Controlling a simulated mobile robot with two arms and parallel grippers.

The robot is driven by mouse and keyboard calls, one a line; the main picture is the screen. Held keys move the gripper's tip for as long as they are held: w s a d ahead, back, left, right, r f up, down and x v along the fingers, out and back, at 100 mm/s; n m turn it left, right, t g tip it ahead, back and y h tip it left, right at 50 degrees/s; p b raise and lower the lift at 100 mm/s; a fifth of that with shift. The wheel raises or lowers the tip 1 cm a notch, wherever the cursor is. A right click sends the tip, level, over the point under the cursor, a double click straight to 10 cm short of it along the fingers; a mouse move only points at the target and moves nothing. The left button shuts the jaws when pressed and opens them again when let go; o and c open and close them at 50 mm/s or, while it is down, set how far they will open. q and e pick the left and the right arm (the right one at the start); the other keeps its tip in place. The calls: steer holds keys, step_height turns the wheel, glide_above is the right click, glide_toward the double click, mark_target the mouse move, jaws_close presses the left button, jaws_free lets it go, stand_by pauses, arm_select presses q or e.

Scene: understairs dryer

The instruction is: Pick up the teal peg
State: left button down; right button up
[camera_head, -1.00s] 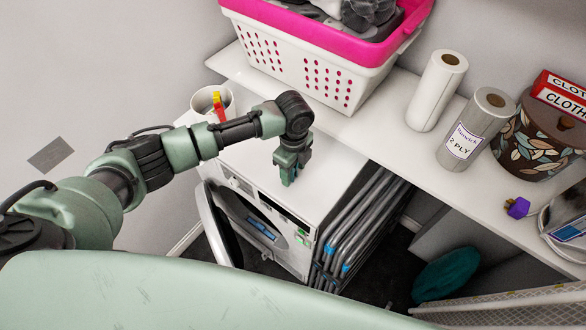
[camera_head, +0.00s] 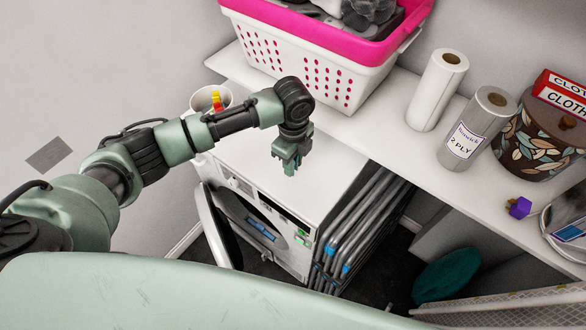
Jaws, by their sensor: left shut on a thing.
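My left gripper (camera_head: 289,165) points down above the white top of the dryer (camera_head: 320,185), toward its back middle. It is shut on the teal peg (camera_head: 289,171), of which only a small teal bit shows at the fingertips. The fingers and their similar green colour hide most of the peg. The gripper appears to be a little above the dryer top. My right gripper is not in view.
A white pot (camera_head: 203,99) with a red and yellow thing stands behind my left forearm. A pink-and-white basket (camera_head: 310,75), paper rolls (camera_head: 438,90) and a leaf-patterned bin (camera_head: 528,140) stand on the shelf. The dryer door (camera_head: 217,228) hangs open. Folded racks (camera_head: 360,225) lean beside the dryer.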

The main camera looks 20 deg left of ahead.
arm_select(q)
step_height(320, 180, up, 17)
steer(key=b, duration=0.2)
steer(key=shift+f+b, duration=0.15)
steer(key=shift+b, duration=0.25)
steer(key=shift+f, duration=0.1)
